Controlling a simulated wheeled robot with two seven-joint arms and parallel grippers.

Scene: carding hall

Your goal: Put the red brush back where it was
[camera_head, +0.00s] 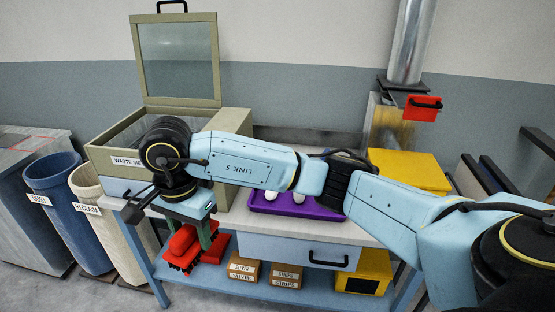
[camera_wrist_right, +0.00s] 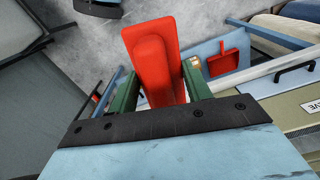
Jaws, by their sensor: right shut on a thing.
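My right gripper (camera_head: 202,240) hangs in front of the left end of the bench, its green fingers shut on the red brush (camera_head: 181,246). In the head view the brush's bristled side faces down, and it is in front of the lower shelf's left part. In the right wrist view the brush (camera_wrist_right: 154,55) sits between the two green fingers (camera_wrist_right: 158,88). A red dustpan (camera_head: 217,247) lies on the blue lower shelf (camera_head: 226,281); it also shows in the right wrist view (camera_wrist_right: 224,64), apart from the brush. My left gripper is not in view.
Two boxes, marked sliver (camera_head: 244,268) and strips (camera_head: 286,275), and a yellow bin (camera_head: 362,272) stand on the lower shelf. A purple tray (camera_head: 262,207) and the open waste box (camera_head: 104,162) are on the bench. Blue (camera_head: 62,185) and cream (camera_head: 90,200) bins stand left.

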